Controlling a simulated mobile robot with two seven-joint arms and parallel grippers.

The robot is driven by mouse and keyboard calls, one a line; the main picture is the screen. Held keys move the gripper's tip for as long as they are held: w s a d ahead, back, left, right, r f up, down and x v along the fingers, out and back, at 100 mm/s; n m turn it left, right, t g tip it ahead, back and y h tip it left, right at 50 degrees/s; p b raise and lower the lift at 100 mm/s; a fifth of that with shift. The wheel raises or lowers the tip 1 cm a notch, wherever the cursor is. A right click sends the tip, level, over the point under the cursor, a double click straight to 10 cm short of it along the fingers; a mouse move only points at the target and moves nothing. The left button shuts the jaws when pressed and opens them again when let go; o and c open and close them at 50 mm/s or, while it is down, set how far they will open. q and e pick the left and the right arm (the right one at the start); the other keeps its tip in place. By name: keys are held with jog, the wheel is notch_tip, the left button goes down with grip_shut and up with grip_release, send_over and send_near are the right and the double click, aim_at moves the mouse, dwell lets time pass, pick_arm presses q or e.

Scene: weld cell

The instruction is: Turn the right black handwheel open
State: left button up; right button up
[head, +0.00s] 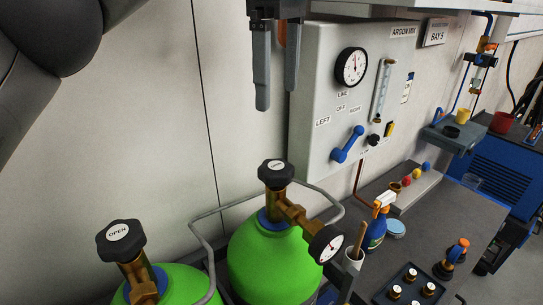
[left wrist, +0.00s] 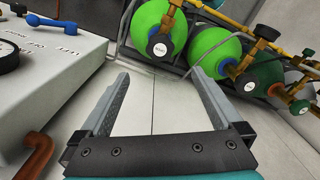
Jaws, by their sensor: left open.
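The right black handwheel (head: 276,172) sits on the brass valve of the right green cylinder (head: 270,262), its white label facing up. It also shows in the left wrist view (left wrist: 160,47), beyond the fingertips. The left black handwheel (head: 121,239), labelled OPEN, tops the left green cylinder (head: 190,284). My left gripper (head: 277,97) points down above the right handwheel, apart from it. In the left wrist view its fingers (left wrist: 160,75) are spread with nothing between them. My right gripper is in neither view.
A grey panel (head: 322,85) with a gauge and blue lever (head: 347,144) stands close right of my left gripper. A grey rail (head: 210,213) runs around the cylinders. A pressure gauge (head: 326,244) juts from the right valve. A spray bottle (head: 377,225) stands on the bench.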

aim_at(277, 166)
pick_arm(q)
notch_tip(277, 166, down, 14)
jog(key=shift+s+r+b, duration=0.1)
jog(key=shift+b, duration=0.4)
jog(key=c, duration=1.3)
